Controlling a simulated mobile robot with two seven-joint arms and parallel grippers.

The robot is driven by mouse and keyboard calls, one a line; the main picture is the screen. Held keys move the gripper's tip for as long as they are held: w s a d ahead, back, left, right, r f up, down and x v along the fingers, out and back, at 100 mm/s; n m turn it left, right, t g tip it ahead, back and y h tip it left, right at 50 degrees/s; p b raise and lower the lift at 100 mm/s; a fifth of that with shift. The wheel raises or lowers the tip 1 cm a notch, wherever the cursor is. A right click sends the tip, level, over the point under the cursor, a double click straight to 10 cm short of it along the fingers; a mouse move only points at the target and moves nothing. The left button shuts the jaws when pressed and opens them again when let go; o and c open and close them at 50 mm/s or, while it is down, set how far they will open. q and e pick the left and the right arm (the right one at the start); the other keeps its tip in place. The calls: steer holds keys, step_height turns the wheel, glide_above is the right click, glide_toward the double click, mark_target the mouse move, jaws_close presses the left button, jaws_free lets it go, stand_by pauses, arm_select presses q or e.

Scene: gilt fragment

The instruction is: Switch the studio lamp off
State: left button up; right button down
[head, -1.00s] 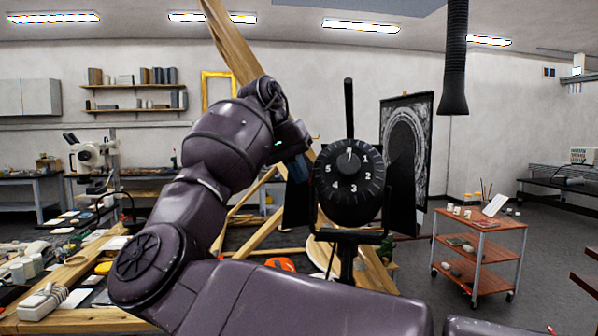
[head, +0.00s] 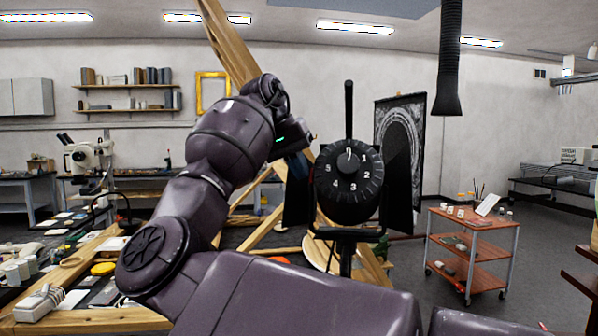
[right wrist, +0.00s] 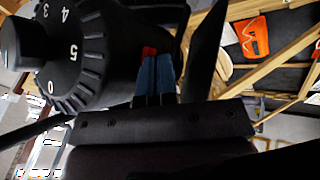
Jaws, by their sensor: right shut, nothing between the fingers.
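The studio lamp (head: 375,190) is a round black housing on a stand, with dark side flaps. Its back faces me, with a ribbed dial numbered 0 to 5 and a central knob (head: 349,160). The knob also shows at the left edge of the right wrist view (right wrist: 18,45). My right gripper (head: 300,168) is just left of the housing. In the right wrist view its bluish fingers (right wrist: 154,72) are shut and empty beside the dial. A small red part (right wrist: 149,51) shows at the fingertips; I cannot tell whether they touch it. My left gripper is out of view.
A wooden easel beam (head: 228,45) rises behind my right arm. A cluttered workbench (head: 100,318) stands at lower left. A dark arch picture (head: 400,140) stands behind the lamp. A red trolley (head: 475,228) stands at right, and a black hose (head: 450,70) hangs above.

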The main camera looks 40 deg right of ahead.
steer(key=shift+d+r, duration=0.1)
steer(key=shift+r, duration=0.3)
steer(key=shift+r, duration=0.15)
steer(key=v, duration=1)
steer(key=shift+a+r, duration=0.2)
steer(key=shift+r, duration=0.05)
steer(key=shift+w, duration=0.1)
